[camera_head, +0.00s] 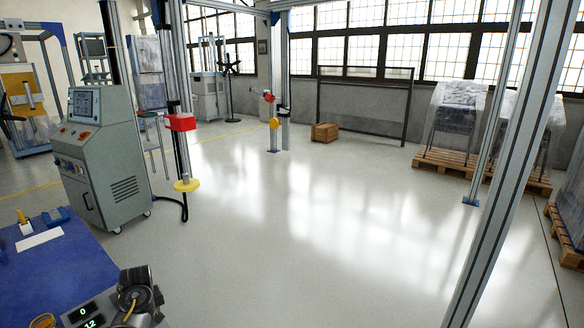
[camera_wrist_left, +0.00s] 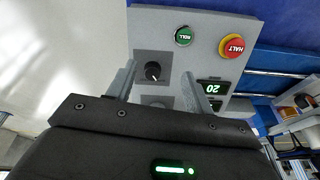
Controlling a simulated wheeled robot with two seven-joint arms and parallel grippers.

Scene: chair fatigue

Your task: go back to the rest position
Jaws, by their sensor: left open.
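In the left wrist view, my left gripper (camera_wrist_left: 160,80) is open. Its two grey fingers reach over a grey control box (camera_wrist_left: 205,35), one on each side of a black knob (camera_wrist_left: 153,71). I cannot tell whether they touch the box. The box has a green ROLL button (camera_wrist_left: 183,36), a red HALT button (camera_wrist_left: 234,46) on a yellow ring, and lit green digits (camera_wrist_left: 212,88). A second knob below is partly hidden by the gripper. My right gripper is not in view.
A blue table (camera_head: 60,270) fills the lower left, with a white sheet (camera_head: 39,239) on it. A grey machine cabinet (camera_head: 105,165) stands behind it. Metal posts rise near the cabinet and at the right (camera_head: 505,175). The middle floor (camera_head: 290,230) is clear.

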